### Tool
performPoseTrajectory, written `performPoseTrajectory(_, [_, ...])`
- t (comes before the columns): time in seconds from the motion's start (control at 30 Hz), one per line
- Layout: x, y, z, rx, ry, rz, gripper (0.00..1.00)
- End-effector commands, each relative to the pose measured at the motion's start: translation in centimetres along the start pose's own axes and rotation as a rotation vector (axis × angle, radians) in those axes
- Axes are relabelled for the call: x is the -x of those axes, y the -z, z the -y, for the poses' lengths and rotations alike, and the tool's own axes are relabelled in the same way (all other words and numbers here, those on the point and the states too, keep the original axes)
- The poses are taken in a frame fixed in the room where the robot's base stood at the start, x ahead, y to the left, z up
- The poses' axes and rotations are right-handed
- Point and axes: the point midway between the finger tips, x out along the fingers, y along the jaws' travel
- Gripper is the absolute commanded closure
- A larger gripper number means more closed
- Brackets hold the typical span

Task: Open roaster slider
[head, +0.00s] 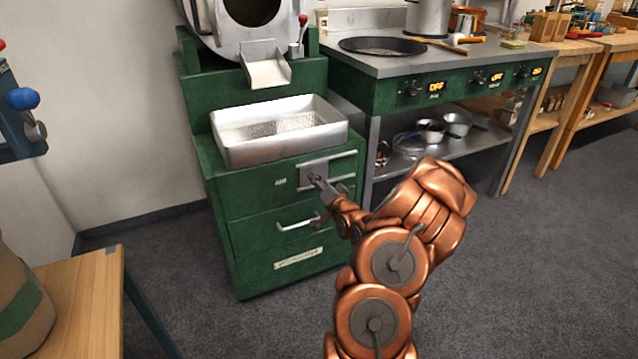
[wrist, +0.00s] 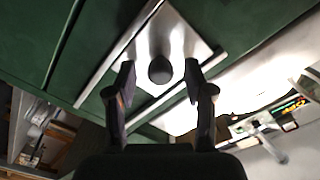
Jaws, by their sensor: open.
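The roaster slider is a small metal plate (head: 312,168) between two rails on the front of the green roaster cabinet (head: 245,200). The plate sits toward the left part of the rails in the head view. In the wrist view the slider plate (wrist: 178,38) shows with a dark round knob (wrist: 160,71) on it. My gripper (head: 317,180) is at the plate, hiding its lower part and the knob in the head view. In the wrist view my gripper (wrist: 160,68) is open, one finger on each side of the knob, with gaps visible on both sides.
A perforated metal tray (head: 235,153) sits on the cabinet above the slider, under a chute (head: 265,72). A drawer handle (head: 298,224) sticks out below. A steel stove table (head: 390,62) stands at right, a wooden table (head: 85,300) at lower left. Floor in front is clear.

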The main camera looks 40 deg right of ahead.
Motion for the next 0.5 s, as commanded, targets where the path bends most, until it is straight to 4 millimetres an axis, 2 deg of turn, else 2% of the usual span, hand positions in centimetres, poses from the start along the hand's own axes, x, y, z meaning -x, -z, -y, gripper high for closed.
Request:
performPoseTrajectory(0.4, [-0.52, -0.01, 0.04, -0.001, 0.000, 0.000, 0.47])
performPoseTrajectory(0.5, [-0.51, -0.01, 0.04, -0.001, 0.000, 0.000, 0.56])
